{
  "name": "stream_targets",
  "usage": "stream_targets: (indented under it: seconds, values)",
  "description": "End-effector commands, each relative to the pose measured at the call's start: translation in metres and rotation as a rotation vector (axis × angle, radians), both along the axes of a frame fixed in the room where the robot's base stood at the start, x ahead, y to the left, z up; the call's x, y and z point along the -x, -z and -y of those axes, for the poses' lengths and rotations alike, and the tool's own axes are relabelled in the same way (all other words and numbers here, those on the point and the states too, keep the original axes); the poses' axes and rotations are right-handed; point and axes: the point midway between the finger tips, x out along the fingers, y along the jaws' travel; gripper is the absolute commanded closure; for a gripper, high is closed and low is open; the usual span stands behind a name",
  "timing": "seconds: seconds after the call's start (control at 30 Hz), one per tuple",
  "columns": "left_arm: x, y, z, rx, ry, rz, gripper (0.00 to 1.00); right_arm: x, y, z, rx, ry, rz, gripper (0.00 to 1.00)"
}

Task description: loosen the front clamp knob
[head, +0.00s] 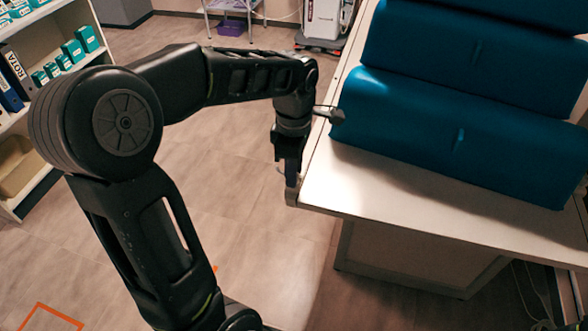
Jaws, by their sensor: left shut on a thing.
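My left gripper (289,168) points down beside the near left corner of the white table (350,190). Its fingers are shut on the front clamp knob, which they almost fully hide. A small grey metal piece (291,198) sits at the table corner just below the fingers. A dark, knob-like piece on a thin stem (330,114) shows farther back at the table's left edge, against the end of a blue cushion. I cannot tell how far the front knob is turned.
Blue wedge-shaped cushions (440,125) lie across the table. A shelf with binders and teal boxes (40,80) stands at the left. A wheeled white device (325,22) and a small trolley (232,8) stand at the back.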

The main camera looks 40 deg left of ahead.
Motion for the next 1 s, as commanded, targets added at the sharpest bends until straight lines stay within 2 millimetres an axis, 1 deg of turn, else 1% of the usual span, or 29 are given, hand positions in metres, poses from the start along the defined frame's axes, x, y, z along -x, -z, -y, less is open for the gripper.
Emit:
stream_targets:
  seconds: [0.17, 0.2, 0.43, 0.77, 0.87, 1.0]
  values:
    - [0.000, 0.000, 0.000, 0.000, -0.001, 0.001, 1.00, 0.000, 0.000, 0.000, 0.000, 0.000, 0.000, 0.64]
    - [0.000, 0.000, 0.000, 0.000, -0.001, 0.000, 0.71, 0.000, 0.000, 0.000, 0.000, 0.000, 0.000, 0.64]
    - [0.000, 0.000, 0.000, 0.000, 0.000, 0.000, 0.52, 0.000, 0.000, 0.000, 0.000, 0.000, 0.000, 0.64]
    - [0.000, -0.002, 0.000, 0.000, 0.001, 0.001, 0.51, 0.000, 0.000, 0.000, 0.000, 0.000, 0.000, 0.64]
    - [-0.001, -0.010, 0.000, 0.000, 0.001, 0.003, 0.51, 0.000, 0.000, 0.000, 0.000, 0.000, 0.000, 0.64]
    - [-0.001, -0.030, 0.000, -0.001, 0.001, 0.005, 0.51, 0.000, 0.001, 0.000, 0.000, 0.000, 0.000, 0.64]
